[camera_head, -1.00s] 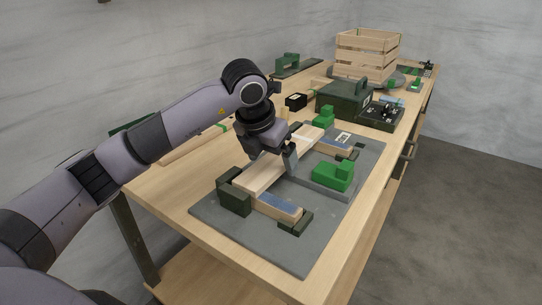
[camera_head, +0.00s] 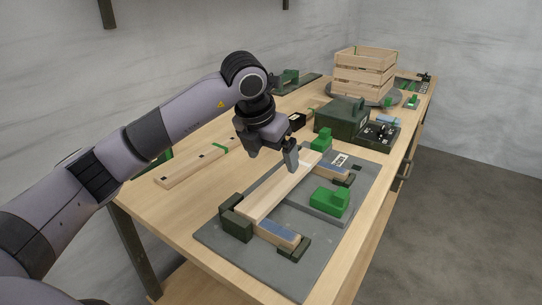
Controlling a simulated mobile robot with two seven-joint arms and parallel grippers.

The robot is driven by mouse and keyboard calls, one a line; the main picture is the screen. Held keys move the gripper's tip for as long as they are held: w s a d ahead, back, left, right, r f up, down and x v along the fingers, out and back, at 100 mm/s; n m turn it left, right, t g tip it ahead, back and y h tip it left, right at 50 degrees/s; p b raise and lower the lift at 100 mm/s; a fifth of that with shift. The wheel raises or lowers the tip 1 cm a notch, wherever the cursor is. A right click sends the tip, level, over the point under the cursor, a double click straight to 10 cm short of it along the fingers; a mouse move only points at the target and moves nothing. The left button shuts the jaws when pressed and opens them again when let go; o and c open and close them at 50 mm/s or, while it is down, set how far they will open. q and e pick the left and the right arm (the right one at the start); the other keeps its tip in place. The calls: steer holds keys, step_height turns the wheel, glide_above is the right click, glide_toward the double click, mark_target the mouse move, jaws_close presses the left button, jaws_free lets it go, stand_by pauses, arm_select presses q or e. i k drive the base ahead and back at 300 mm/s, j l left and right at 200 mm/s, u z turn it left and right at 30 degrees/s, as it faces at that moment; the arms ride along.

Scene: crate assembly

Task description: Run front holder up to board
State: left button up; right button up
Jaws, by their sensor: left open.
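A pale wooden board (camera_head: 275,192) lies lengthwise in the fixture on a grey base plate (camera_head: 228,252). A bright green holder (camera_head: 330,202) sits to the right of the board, nearer to me, with a gap between them. A second green holder (camera_head: 320,140) stands near the board's far end. I cannot tell for certain which one is the front holder. My left gripper (camera_head: 270,160) is open and empty, above the far half of the board. Its arm comes in from the left. My right gripper is not in view.
Dark stop blocks (camera_head: 236,222) and blue-topped wood pieces (camera_head: 276,232) lie at the fixture's ends. A long wooden strip (camera_head: 190,168) lies at left. A dark green box (camera_head: 341,118) and a slatted crate (camera_head: 365,75) stand farther back. The table's right edge is close to the plate.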

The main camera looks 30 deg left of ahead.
mark_target(334, 203)
steer(key=k+l, duration=0.65)
steer(key=k, duration=0.25)
